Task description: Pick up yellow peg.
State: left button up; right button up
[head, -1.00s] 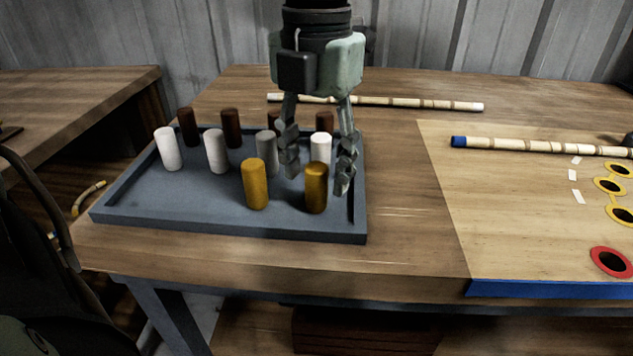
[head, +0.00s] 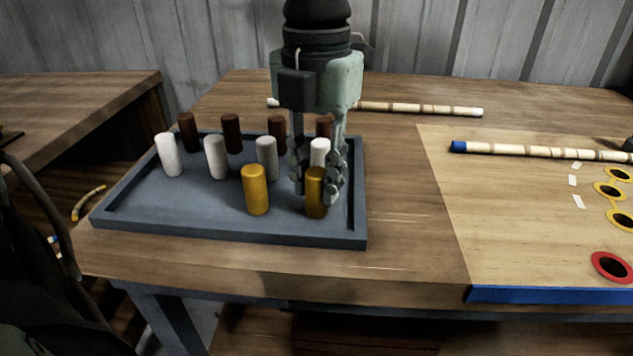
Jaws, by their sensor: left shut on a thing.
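Two yellow pegs stand upright in a grey tray (head: 220,229) on the wooden table. One yellow peg (head: 255,190) stands free near the tray's front middle. The other, darker yellow peg (head: 315,199) stands to its right, near the tray's front right corner. My left gripper (head: 319,186) comes down from above and is shut on this right yellow peg, with a finger on each side of it. The peg's base looks to be on or very near the tray floor. My right gripper is not in view.
White pegs (head: 169,156), a grey peg (head: 267,158) and several brown pegs (head: 231,134) stand behind the yellow ones in the tray. Rattan poles (head: 420,109) lie at the back and right. A board (head: 540,240) with ringed holes lies at right.

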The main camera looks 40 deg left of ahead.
pick_arm(q)
notch_tip(320, 180, up, 18)
notch_tip(320, 180, up, 10)
jog(key=p, duration=0.1)
send_over(317, 172)
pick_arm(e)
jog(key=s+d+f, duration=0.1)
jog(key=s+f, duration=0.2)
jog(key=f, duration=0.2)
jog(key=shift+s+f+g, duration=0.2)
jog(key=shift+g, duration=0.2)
